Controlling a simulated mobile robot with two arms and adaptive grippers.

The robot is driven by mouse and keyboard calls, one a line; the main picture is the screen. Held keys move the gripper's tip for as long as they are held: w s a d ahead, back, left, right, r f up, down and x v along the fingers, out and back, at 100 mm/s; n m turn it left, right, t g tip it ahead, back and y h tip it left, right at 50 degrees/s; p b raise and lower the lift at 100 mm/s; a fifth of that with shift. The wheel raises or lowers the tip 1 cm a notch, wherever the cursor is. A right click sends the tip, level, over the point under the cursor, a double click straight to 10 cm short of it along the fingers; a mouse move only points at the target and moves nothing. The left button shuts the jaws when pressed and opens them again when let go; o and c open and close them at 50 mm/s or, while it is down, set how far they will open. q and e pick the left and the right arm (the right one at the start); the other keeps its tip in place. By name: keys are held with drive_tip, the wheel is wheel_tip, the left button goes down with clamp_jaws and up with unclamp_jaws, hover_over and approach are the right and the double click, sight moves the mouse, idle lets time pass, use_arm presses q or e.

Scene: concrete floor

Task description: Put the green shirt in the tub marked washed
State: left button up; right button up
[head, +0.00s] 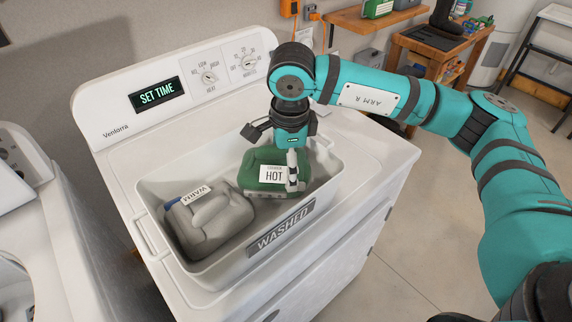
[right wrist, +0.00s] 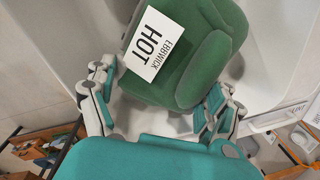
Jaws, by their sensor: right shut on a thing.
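The green shirt (head: 269,170) is a folded bundle with a white label reading "HOT". It is at the right end of the grey tub marked "WASHED" (head: 205,272), within its rim in the head view. I cannot tell whether it touches the tub's floor. My right gripper (head: 288,160) reaches down from above and is shut on the green shirt. In the right wrist view the fingers (right wrist: 160,108) lie on either side of the shirt (right wrist: 190,55), whose label reads "EBBWICK HOT". My left gripper is not in view.
A grey folded garment (head: 215,222) with a "WARM" label lies in the tub's left half. The tub stands on a white machine (head: 372,160) showing "SET TIME". Another white machine (head: 60,215) is at left. A wooden shelf (head: 362,20) and bench (head: 440,38) are behind.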

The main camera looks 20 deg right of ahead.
drive_tip(key=shift+f, duration=0.95)
drive_tip(key=o, duration=1.2)
drive_tip(key=shift+o, duration=0.2)
drive_tip(key=shift+r, duration=0.35)
wheel_tip(320, 180, up, 12)
drive_tip(key=s+b, duration=0.1)
drive_tip(key=b, duration=0.1)
drive_tip(key=shift+s+f+b, duration=0.15)
drive_tip(key=shift+f+b, duration=0.1)
drive_tip(key=shift+b, duration=0.1)
